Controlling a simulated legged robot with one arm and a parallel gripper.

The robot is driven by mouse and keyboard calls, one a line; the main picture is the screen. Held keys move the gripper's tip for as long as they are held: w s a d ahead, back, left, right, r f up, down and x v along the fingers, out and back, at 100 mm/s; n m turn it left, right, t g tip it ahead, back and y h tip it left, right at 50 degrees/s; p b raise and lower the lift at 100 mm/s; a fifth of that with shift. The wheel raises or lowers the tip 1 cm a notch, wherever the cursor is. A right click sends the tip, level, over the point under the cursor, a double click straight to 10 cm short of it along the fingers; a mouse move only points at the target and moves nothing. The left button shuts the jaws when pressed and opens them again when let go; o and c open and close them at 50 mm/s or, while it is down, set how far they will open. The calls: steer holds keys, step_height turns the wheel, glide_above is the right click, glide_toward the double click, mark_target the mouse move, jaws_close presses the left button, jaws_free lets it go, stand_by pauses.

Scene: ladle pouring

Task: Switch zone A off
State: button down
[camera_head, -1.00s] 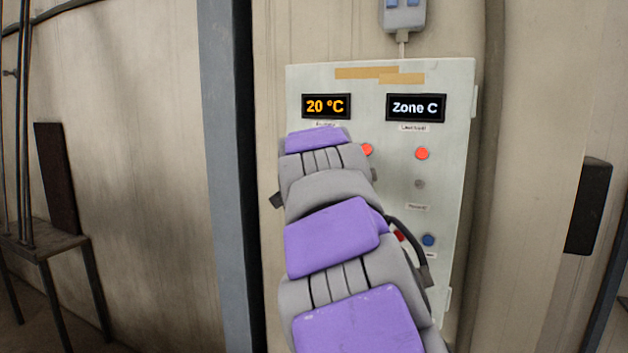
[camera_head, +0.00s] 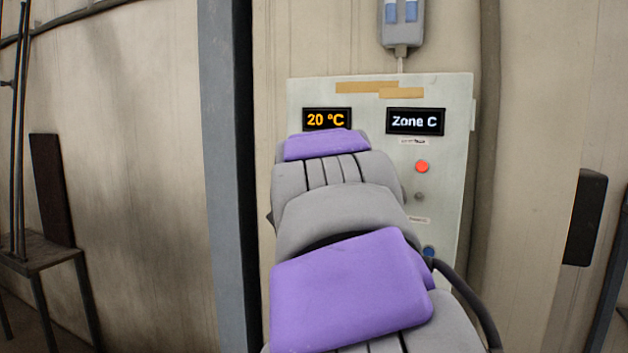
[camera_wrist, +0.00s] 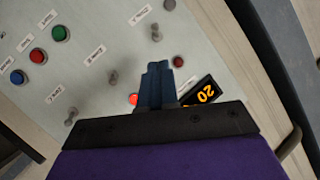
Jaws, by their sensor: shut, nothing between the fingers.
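The pale control panel (camera_head: 448,130) hangs on the wall; its displays read "20 °C" (camera_head: 322,119) and "Zone C" (camera_head: 415,121). A lit red lamp (camera_head: 422,167) sits above a grey switch (camera_head: 419,196). The wrist view shows the panel turned round, with switches (camera_wrist: 156,32), (camera_wrist: 113,76) and (camera_wrist: 70,117), a bright red lamp (camera_wrist: 134,99) and a darker red one (camera_wrist: 178,61). My gripper (camera_wrist: 158,68) is shut and empty in front of the panel, between the two lamps in the picture; contact cannot be told. My arm hides it in the head view. Small labels are unreadable.
Blue (camera_wrist: 17,76), red (camera_wrist: 38,55) and green (camera_wrist: 61,33) buttons line one side of the panel. A grey box (camera_head: 402,25) hangs above it. A dark post (camera_head: 228,180) stands left, beyond it a small table (camera_head: 40,250).

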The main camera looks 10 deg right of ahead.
steer(key=s, duration=0.4)
steer(key=shift+r, duration=0.25)
steer(key=shift+a, duration=0.1)
steer(key=s+d+f+n+g+b, duration=0.15)
steer(key=s+f, duration=0.25)
steer(key=f, duration=0.5)
steer(key=s+d+f+n+g+b, duration=0.1)
steer(key=s+d+f+g, duration=0.2)
steer(key=f, duration=0.6)
steer(key=s+d+f+n+g+b, duration=0.1)
steer(key=s+f+g+b, duration=0.15)
steer(key=s+f, duration=0.45)
steer(key=s+a+f+n+g+y+b, duration=0.1)
steer(key=s+f+g, duration=0.3)
steer(key=s+f, duration=0.8)
steer(key=s+a+f+n+g+y+b, duration=0.1)
steer(key=s+a+f+n+g, duration=0.3)
steer(key=s+f, duration=0.7)
step_height(320, 180, down, 2)
steer(key=shift+s+f+g+y, duration=0.1)
steer(key=shift+s+g+y, duration=0.3)
steer(key=shift+g+y, duration=0.1)
